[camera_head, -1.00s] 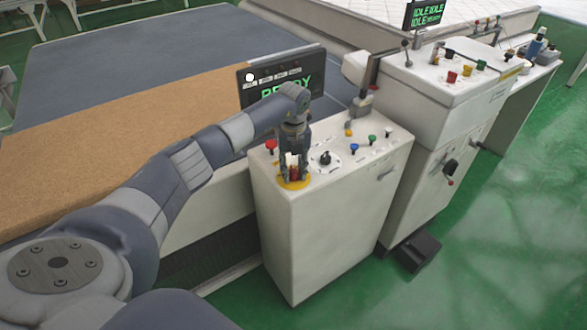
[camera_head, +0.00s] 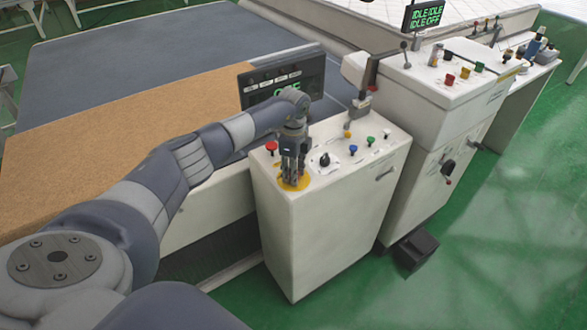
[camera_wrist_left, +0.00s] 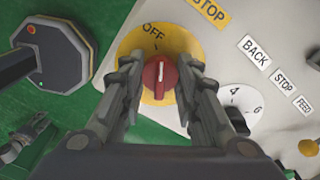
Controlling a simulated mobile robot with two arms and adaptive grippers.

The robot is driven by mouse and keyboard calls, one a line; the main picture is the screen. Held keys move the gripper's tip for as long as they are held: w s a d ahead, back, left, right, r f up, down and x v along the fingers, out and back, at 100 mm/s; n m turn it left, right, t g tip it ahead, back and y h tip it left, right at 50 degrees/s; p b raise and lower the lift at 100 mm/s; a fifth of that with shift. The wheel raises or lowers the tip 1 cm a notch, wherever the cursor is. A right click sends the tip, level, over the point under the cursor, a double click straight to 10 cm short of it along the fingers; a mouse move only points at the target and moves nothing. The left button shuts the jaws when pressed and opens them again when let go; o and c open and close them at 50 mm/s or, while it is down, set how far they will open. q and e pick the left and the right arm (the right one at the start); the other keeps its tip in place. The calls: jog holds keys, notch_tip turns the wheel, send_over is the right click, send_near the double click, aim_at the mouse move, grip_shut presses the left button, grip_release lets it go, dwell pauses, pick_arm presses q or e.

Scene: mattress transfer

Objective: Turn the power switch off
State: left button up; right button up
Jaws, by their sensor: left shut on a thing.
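The power switch is a red rotary knob (camera_wrist_left: 160,76) on a round yellow plate (camera_wrist_left: 131,45) marked OFF, in the left wrist view. Its white mark points up, toward the OFF label. My left gripper (camera_wrist_left: 161,84) has its two fingers on either side of the knob and is shut on it. In the head view my left gripper (camera_head: 293,182) points down at the yellow plate (camera_head: 305,185) on the front control cabinet (camera_head: 325,225), and its fingers hide the knob.
A red button (camera_head: 271,147), a black selector (camera_head: 323,159) and several coloured buttons share the cabinet top. A dark display (camera_head: 308,78), partly covered by my arm, stands behind. A second console (camera_head: 440,85) is to the right, with a screen (camera_head: 424,15) reading IDLE and OFF.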

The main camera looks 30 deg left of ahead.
pick_arm(q)
jog(key=shift+n+p, duration=0.4)
jog(key=shift+n, duration=1.1)
jog(key=o, duration=1.1)
notch_tip(320, 180, up, 12)
